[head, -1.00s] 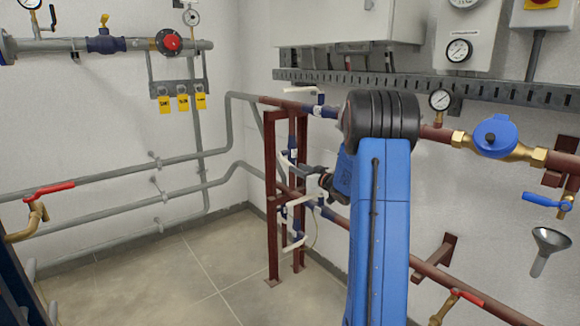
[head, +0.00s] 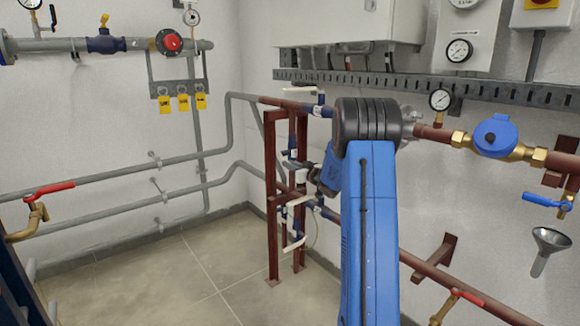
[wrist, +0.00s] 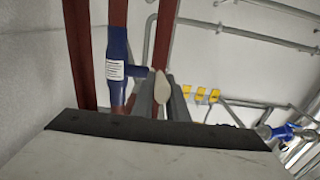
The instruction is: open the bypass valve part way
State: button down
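In the head view a blue valve (head: 292,155) with white on it sits on a vertical pipe inside the red-brown frame. In the wrist view a blue valve body (wrist: 117,50) with a white label stands on a red-brown pipe, its stem pointing right. The rounded end of a pale lever (wrist: 160,84) lies between the two grey fingers of my gripper (wrist: 160,92). The fingers are close on both sides of the lever, but I cannot tell whether they press on it. In the head view my blue arm largely hides the gripper.
Other white-handled blue valves (head: 318,105) sit on the upper and lower pipes near the frame (head: 272,200). A pressure gauge (head: 440,99) and a blue-capped brass fitting (head: 497,135) are on the right. The floor (head: 165,275) left of the frame is clear.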

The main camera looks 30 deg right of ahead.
jog(key=shift+w+f+t, duration=0.15)
jog(key=shift+f+t, duration=0.45)
jog(key=shift+f, duration=0.1)
jog(key=shift+w+f+t, duration=0.15)
jog(key=shift+f+t, duration=0.25)
jog(key=shift+t, duration=0.3)
jog(key=shift+y, duration=0.3)
jog(key=c, duration=1.7)
grip_release()
jog(key=shift+c, duration=0.2)
jog(key=v, duration=1.7)
jog(key=shift+s, duration=0.2)
